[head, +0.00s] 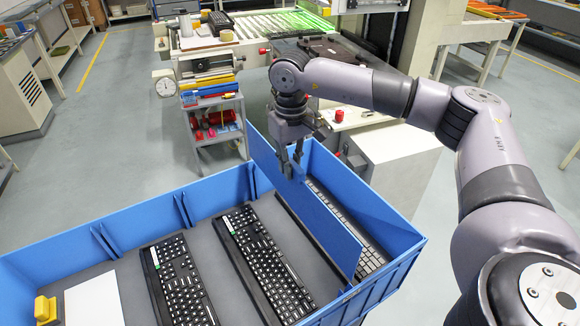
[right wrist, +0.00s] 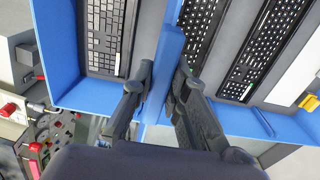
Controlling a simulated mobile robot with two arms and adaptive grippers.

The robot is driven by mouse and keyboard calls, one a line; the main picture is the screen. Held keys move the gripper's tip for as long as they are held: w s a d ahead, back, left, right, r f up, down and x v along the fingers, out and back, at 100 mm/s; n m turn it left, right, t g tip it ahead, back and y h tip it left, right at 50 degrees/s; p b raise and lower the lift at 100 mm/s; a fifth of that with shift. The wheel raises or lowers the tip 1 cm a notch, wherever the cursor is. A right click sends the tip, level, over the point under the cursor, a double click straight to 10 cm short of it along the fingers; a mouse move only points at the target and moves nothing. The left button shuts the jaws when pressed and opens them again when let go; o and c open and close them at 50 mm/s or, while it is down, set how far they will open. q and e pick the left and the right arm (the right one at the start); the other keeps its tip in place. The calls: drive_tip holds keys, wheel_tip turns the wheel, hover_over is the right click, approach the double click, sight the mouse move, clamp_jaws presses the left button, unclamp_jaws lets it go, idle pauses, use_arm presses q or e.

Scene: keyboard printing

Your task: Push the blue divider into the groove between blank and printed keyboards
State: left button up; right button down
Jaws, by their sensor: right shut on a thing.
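The blue divider (head: 318,220) is a thin panel standing on edge lengthwise in the blue crate (head: 150,222). It also shows in the right wrist view (right wrist: 166,75). My right gripper (head: 292,170) is shut on its upper edge, one finger on each side, as the right wrist view (right wrist: 158,85) shows. The blank grey-keyed keyboard (head: 350,225) lies right of the divider, partly hidden by it. Two printed black keyboards, one nearer (head: 265,265) and one farther left (head: 180,285), lie to its left. Whether the divider's lower edge sits in the groove cannot be told. My left gripper is out of view.
A white sheet (head: 95,300) and a yellow block (head: 46,309) are at the crate's left end. Short blue ribs line the back wall. A grey cart (head: 213,120) and a machine with a red knob (head: 339,115) stand behind the crate.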

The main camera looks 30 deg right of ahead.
sight(290, 182)
idle(0.3)
drive_tip(key=shift+f+b, duration=1.85)
drive_tip(key=shift+f, duration=0.65)
drive_tip(key=shift+f+b, duration=0.15)
drive_tip(key=shift+b, duration=0.15)
drive_tip(key=shift+f, duration=0.25)
